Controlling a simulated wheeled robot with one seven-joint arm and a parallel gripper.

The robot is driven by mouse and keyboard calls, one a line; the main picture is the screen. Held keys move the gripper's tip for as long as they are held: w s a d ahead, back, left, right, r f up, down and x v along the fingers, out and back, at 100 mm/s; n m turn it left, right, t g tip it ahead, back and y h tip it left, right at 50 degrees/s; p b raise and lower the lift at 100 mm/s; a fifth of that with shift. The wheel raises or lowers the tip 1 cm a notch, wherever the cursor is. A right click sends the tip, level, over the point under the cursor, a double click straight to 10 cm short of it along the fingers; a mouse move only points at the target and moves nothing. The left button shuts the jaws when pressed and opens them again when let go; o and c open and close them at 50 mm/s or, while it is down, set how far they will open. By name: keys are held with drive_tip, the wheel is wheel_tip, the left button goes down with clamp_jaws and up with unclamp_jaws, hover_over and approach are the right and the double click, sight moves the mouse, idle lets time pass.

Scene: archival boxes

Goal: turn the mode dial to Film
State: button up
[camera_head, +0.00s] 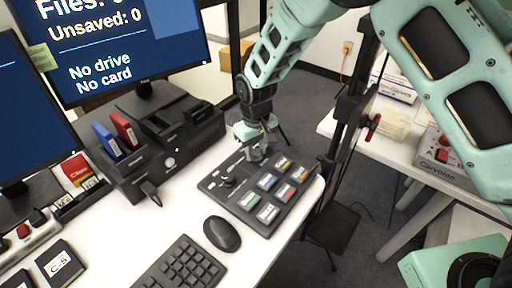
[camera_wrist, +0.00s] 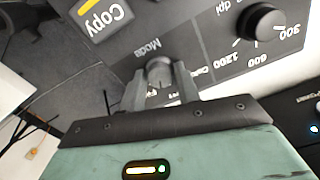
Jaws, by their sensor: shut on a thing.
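The dark control panel (camera_head: 218,188) lies on the white desk in the head view, with labelled buttons and a small knob. My gripper (camera_head: 257,152) is over its far edge and hides the mode dial there. In the wrist view, the mode dial (camera_wrist: 159,67) is a grey round knob beside the upside-down word "Mode". My gripper (camera_wrist: 159,80) is shut on it, with one finger on each side. The labels around the dial are partly covered by the fingers, and I cannot read where the dial points.
A second dial (camera_wrist: 262,22), marked 300, 600 and 1200, and a Copy button (camera_wrist: 102,14) are close by on the panel. A mouse (camera_head: 221,233), a keyboard (camera_head: 182,268) and a black dock (camera_head: 165,150) with red and blue cartridges stand on the desk.

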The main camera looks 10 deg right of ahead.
sight(256, 152)
drive_tip(key=m, duration=0.3)
drive_tip(key=shift+m+p, duration=0.3)
drive_tip(key=shift+p, duration=0.1)
drive_tip(key=shift+m+p, duration=0.35)
drive_tip(key=shift+m, duration=1.45)
drive_tip(key=o, duration=1)
wheel_tip(256, 152, up, 17)
drive_tip(key=shift+r+b, duration=0.2)
drive_tip(key=shift+b, duration=0.15)
